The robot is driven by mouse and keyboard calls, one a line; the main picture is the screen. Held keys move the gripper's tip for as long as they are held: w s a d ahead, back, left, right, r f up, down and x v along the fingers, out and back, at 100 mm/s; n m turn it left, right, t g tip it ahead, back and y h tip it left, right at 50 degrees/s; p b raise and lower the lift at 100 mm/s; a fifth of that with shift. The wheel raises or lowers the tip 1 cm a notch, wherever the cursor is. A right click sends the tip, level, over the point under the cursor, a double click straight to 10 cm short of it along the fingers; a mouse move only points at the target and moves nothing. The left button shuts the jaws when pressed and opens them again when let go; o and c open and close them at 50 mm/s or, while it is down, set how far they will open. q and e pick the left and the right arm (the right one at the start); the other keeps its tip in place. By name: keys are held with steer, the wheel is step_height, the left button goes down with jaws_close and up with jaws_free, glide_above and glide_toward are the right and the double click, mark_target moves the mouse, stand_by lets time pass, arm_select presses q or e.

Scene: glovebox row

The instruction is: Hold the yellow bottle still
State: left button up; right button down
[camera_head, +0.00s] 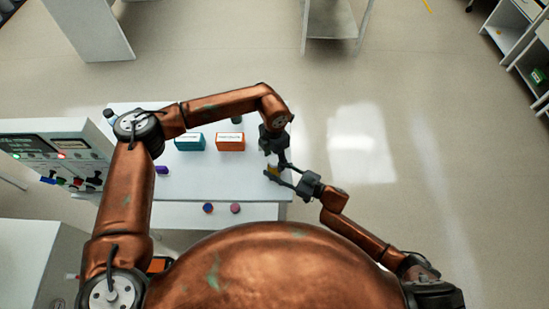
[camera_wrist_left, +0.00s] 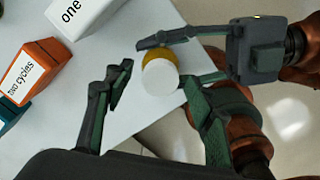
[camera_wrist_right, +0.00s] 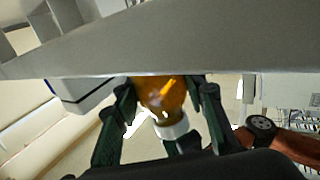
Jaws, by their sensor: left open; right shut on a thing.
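The yellow bottle (camera_head: 272,169) is near the right end of the white table. In the left wrist view its white cap (camera_wrist_left: 160,78) faces me, with the yellow body (camera_wrist_left: 152,51) partly hidden behind it. My right gripper (camera_head: 276,174) is shut on the bottle from the right, a finger on each side. In the right wrist view the amber body (camera_wrist_right: 160,92) is between the fingers, cap end downward in the picture. My left gripper (camera_wrist_left: 155,105) is open and empty; its fingers are near the cap, and I cannot tell whether they touch it.
A teal box (camera_head: 189,142) and an orange box (camera_head: 230,141) stand on the table (camera_head: 215,182). A purple object (camera_head: 161,170) lies left. Two small round objects (camera_head: 208,208) (camera_head: 236,208) sit in front. The floor right is clear.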

arm_select(q)
step_height(320, 180, up, 12)
stand_by(0.5)
arm_select(e)
steer(key=c, duration=1.2)
jaws_free()
steer(key=shift+o, duration=0.2)
steer(key=v, duration=1.2)
